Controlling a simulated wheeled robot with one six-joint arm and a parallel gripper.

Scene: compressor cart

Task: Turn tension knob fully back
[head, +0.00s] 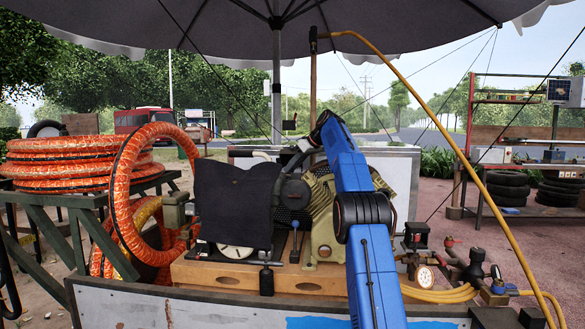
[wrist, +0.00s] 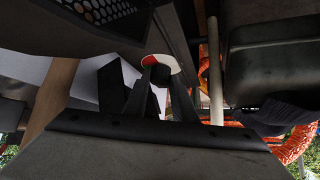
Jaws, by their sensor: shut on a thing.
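In the wrist view my gripper (wrist: 160,84) is shut on a small dark knob (wrist: 158,98), which I take to be the tension knob. A red and white disc (wrist: 157,62) shows just beyond the fingertips. The knob is mostly hidden between the fingers, and its turn angle cannot be told. In the head view my blue arm reaches up and over the compressor (head: 322,215); the fingers and the knob cannot be made out there.
A black cloth (head: 232,205) hangs beside the compressor on a wooden base (head: 222,280). Orange hose coils (head: 85,165) lie at the left. A pressure gauge (head: 424,277) and yellow hoses (head: 440,294) are at the right. In the wrist view a pale rod (wrist: 215,85) stands close right of the fingers.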

